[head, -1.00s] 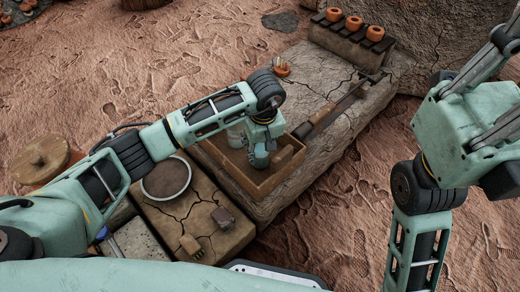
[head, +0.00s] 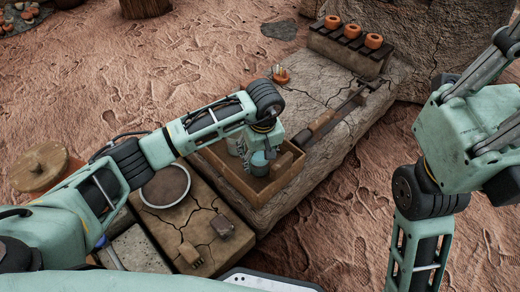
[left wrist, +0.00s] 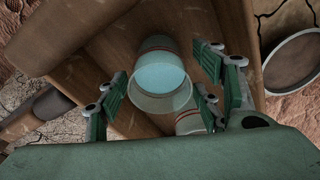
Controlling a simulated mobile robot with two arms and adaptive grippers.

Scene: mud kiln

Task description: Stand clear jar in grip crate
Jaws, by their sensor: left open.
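A long-handled tool (head: 325,122) lies on the cracked slab to the right. A round dish (head: 166,186) is left of the crate. Orange pots (head: 352,24) stand on a rack at the back.

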